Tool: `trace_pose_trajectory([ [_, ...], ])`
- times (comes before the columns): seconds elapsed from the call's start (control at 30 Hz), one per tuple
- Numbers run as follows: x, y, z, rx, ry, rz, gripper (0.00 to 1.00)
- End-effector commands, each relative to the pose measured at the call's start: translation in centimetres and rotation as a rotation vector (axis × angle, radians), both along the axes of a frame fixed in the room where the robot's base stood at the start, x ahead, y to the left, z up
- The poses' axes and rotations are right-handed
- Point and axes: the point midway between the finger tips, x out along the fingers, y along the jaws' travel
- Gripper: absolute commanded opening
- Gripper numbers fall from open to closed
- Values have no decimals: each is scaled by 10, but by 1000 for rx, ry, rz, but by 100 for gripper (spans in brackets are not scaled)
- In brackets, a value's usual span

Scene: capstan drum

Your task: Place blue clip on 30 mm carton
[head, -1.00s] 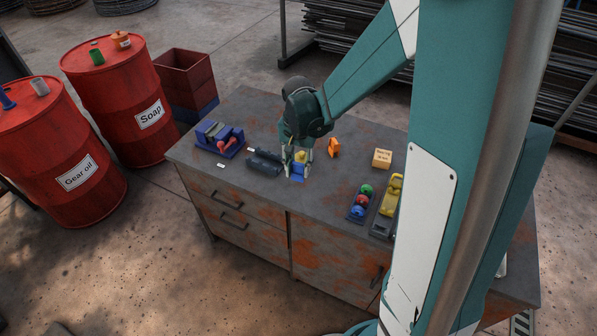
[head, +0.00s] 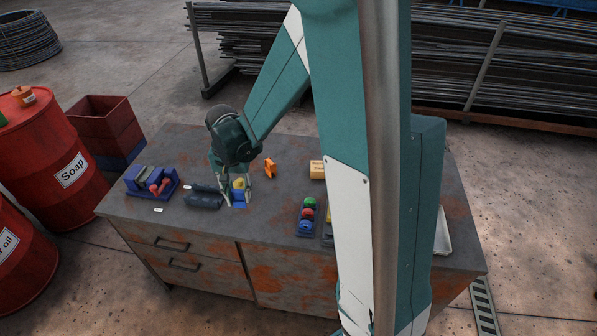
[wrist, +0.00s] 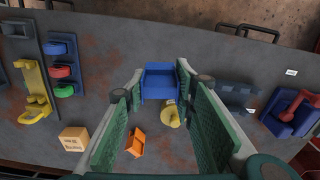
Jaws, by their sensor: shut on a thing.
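A blue clip (wrist: 160,82), a chair-like block with an open recess, sits between the fingertips of my gripper (wrist: 159,74) in the wrist view. My gripper is shut on it, a finger against each side. In the head view the blue clip (head: 239,203) shows low between the fingers, at the tabletop; I cannot tell if it touches. A tan carton (wrist: 73,139) with a printed label stands on the table, apart from my gripper. It also shows in the head view (head: 316,169), partly hidden by my arm; its lettering is too small to read surely.
A yellow piece (wrist: 171,116) is close beside the clip. An orange piece (wrist: 135,143) lies between it and the carton. A tray (head: 307,216) of green, red and blue pieces, a dark grey holder (head: 204,198) and a blue fixture (head: 150,183) stand on the worn table.

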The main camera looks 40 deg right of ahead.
Motion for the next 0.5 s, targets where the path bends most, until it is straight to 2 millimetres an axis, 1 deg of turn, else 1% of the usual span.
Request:
trace_pose_trajectory([
  [0.17,7,-15,4,0,0,-7,18],
  [0.27,12,-29,7,0,0,-13,18],
  [0.37,19,-48,11,0,0,-20,18],
  [0.5,30,-80,17,0,0,-30,18],
])
